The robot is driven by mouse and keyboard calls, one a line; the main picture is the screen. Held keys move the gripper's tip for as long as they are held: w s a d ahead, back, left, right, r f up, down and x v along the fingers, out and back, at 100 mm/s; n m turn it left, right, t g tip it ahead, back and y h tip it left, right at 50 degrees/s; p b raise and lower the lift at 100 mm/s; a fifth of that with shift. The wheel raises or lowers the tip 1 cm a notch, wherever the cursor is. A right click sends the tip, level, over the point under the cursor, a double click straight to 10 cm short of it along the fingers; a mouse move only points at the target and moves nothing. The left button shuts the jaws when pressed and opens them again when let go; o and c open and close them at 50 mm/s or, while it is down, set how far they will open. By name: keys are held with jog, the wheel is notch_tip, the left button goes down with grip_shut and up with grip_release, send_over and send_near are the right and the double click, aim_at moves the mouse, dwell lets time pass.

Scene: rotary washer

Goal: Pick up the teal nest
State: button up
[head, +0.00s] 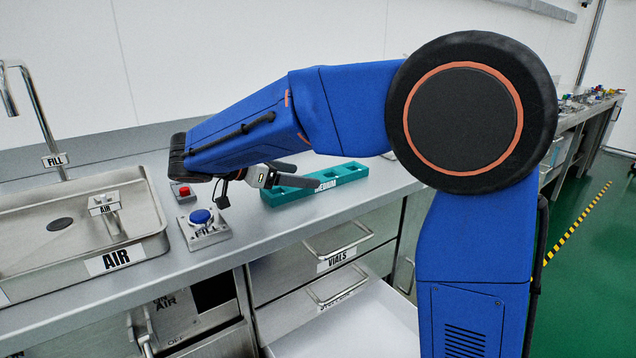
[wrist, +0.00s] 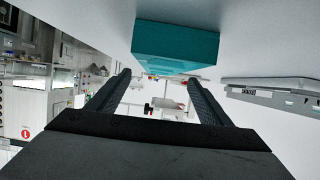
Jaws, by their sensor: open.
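The teal nest (head: 345,176) is a long, low teal block with square openings and a white label, lying on the steel counter in the head view. My blue arm hides part of its back. In the wrist view one teal face of the nest (wrist: 176,45) shows at the top, just past the fingertips. My gripper (head: 295,174) is at the left end of the nest, with its fingers apart. In the wrist view the two dark fingers (wrist: 160,80) are spread with nothing between them. I cannot tell whether a finger touches the nest.
A sink (head: 140,207) with an AIR label is further left. Drawers, one labelled VIALS (head: 336,260), are below the counter edge. A wall runs behind the counter.

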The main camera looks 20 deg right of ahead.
aim_at(318, 177)
jog(key=shift+x, duration=2.7)
jog(key=shift+w+r, duration=0.1)
jog(key=c, duration=1.3)
